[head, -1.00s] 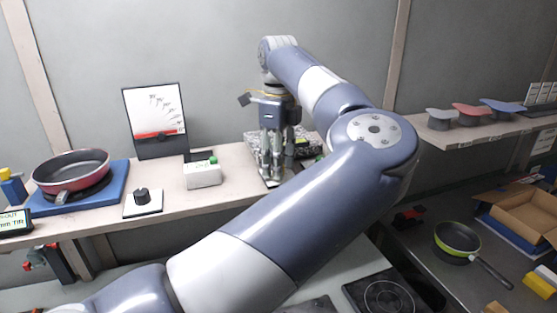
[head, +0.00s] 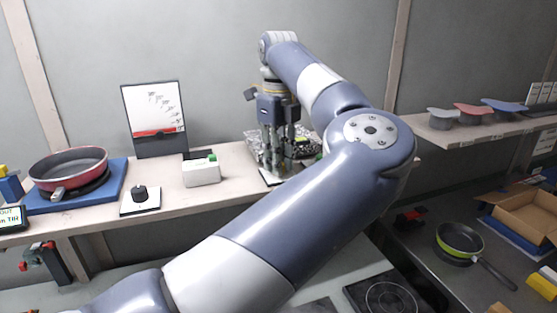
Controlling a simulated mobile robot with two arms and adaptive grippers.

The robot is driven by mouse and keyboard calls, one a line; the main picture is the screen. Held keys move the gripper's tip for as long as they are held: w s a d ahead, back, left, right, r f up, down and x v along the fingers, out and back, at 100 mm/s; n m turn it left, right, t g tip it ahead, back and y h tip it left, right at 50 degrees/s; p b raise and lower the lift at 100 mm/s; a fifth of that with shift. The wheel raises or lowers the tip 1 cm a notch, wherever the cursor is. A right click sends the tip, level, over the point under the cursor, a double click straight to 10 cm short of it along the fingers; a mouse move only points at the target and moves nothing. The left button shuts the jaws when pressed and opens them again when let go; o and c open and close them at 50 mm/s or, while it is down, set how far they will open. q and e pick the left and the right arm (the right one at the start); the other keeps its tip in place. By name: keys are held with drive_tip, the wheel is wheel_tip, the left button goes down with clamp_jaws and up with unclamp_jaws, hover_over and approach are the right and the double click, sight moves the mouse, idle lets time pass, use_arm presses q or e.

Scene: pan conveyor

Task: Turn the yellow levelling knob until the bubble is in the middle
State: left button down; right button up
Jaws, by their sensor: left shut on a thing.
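My left gripper (head: 277,168) points straight down at the front of a speckled plate (head: 253,142) on the shelf. Its fingers are closed low over a small pale base there. I take the thing between them to be the yellow levelling knob, but the fingers hide it and no yellow shows there. My right gripper is not in view.
A green-rimmed pan (head: 459,239) lies at right.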

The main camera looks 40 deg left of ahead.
use_arm(q)
drive_tip(key=c, duration=1.4)
unclamp_jaws()
drive_tip(key=shift+o, duration=0.2)
drive_tip(key=shift+r, duration=0.1)
wheel_tip(320, 180, up, 12)
